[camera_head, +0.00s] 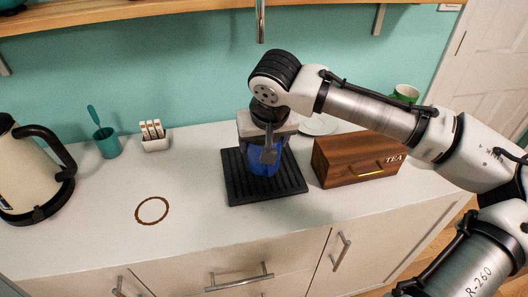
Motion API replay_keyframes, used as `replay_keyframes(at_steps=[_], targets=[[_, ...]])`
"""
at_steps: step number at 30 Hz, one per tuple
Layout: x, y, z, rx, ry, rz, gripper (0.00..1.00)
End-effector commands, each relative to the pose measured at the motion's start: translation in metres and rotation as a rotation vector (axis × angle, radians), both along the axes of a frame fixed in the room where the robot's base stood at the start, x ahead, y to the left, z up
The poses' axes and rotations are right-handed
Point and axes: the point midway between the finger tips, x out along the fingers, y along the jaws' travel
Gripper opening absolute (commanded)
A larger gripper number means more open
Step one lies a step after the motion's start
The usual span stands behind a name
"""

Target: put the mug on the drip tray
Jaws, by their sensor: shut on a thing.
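A blue mug (263,168) is at the black ribbed drip tray (290,188), over its middle. My gripper (268,152) points down from above and is shut on the mug. The gripper hides the mug's upper part. The mug looks upright and at or just above the tray's surface; I cannot tell whether its base touches.
A wooden tea box (345,165) stands close right of the tray, with a white plate (318,125) behind it. A green cup (405,94) is behind my arm. A kettle (30,175), teal cup (107,145) and packet holder (154,142) stand left. The front counter is clear apart from a brown ring (139,218).

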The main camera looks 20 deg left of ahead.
Motion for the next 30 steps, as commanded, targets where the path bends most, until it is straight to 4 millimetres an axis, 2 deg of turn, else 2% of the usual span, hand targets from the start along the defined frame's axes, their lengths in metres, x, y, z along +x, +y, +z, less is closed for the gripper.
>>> replay_keyframes(at_steps=[7, 18, 19, 21, 24, 30], targets=[[0.000, 0.000, -0.032, -0.001, 0.001, 0.001, 0.39], [0.000, 0.000, -0.039, 0.001, 0.001, 0.000, 0.39], [0.000, 0.000, -0.039, 0.000, 0.001, 0.000, 0.72], [0.000, 0.000, -0.038, 0.000, 0.001, 0.001, 0.81], [0.000, 0.000, -0.038, 0.000, 0.001, 0.001, 0.93], [0.000, 0.000, -0.038, 0.000, 0.001, 0.001, 0.93]])
